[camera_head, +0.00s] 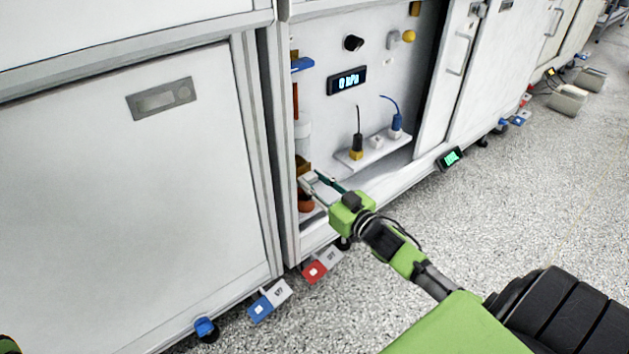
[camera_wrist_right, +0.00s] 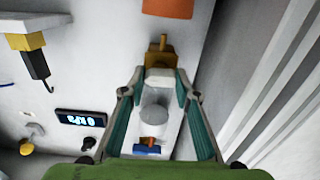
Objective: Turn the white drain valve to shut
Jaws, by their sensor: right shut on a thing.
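The white drain valve handle (camera_wrist_right: 160,74) sits in front of a brass valve body (camera_wrist_right: 161,50), low on a vertical pipe line in the open cabinet bay. In the head view, the brass body (camera_head: 302,164) shows just above my right gripper (camera_head: 313,182). My right gripper (camera_wrist_right: 161,88) has its two fingers on either side of the white handle and is shut on it. The fingers partly hide the handle, and its exact turn angle is hard to tell.
A white cylinder (camera_head: 303,128) and a blue handle (camera_head: 302,65) are higher on the same line. The panel display (camera_head: 348,81) reads 0 kPa. A small shelf (camera_head: 372,151) carries plugs with cords. The cabinet's left post (camera_head: 280,150) stands close beside my gripper.

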